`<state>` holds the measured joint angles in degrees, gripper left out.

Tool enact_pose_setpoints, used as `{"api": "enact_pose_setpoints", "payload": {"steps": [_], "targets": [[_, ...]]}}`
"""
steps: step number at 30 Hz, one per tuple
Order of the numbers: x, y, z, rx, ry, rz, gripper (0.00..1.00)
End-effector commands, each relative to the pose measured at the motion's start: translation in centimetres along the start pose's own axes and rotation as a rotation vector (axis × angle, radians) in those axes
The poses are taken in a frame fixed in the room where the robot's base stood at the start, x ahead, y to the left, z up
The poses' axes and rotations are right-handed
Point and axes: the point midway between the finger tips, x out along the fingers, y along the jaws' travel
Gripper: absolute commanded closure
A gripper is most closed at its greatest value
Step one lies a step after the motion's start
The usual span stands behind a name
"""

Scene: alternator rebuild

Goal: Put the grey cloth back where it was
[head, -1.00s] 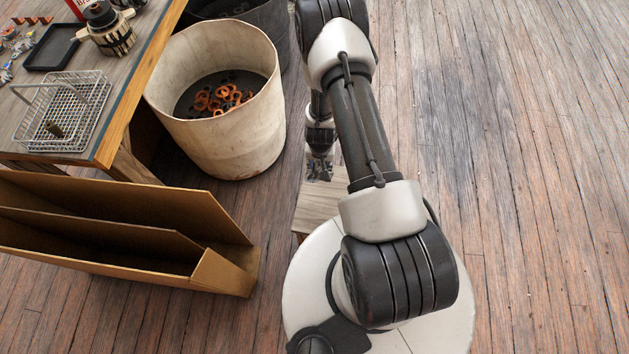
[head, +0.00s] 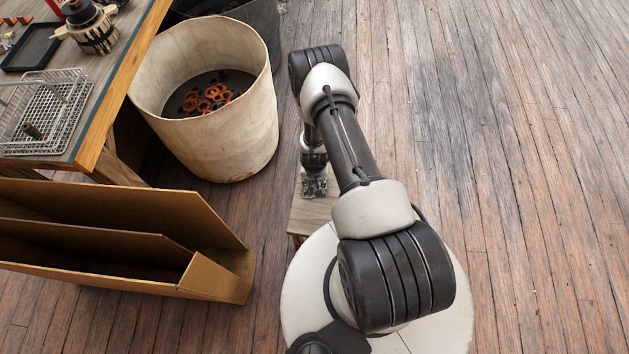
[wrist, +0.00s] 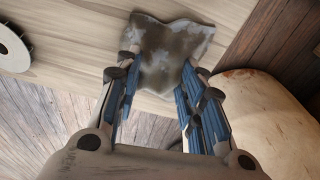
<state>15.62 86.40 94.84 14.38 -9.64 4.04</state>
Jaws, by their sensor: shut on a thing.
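The grey cloth (wrist: 172,58), mottled and crumpled, shows in the wrist view between and beyond the fingertips of my gripper (wrist: 158,78). The gripper is shut on its near edge. The cloth lies over or just above a pale wooden surface (wrist: 75,30); I cannot tell whether it touches. In the head view my gripper (head: 314,186) points down over a small wooden top (head: 309,214) beside my base. The cloth cannot be made out there, with the arm and gripper covering much of that top.
A large off-white bin (head: 225,140) with orange and dark rings inside stands left of my gripper. A bench with a wire basket (head: 75,115) and a black tray (head: 32,47) is at the left. An open cardboard box (head: 215,275) lies in front. The floor at right is clear.

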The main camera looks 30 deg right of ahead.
Motion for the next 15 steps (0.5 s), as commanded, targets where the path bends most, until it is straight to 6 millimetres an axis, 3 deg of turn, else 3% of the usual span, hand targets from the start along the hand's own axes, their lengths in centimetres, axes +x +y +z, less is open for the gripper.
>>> {"api": "enact_pose_setpoints", "payload": {"steps": [8,9,15], "targets": [[0.16,-0.02,-0.05,0.000,0.001,0.000,0.86],[0.10,-0.03,-0.09,0.000,0.002,-0.001,0.61],[0.09,-0.03,-0.07,0.000,0.001,0.000,0.48]]}}
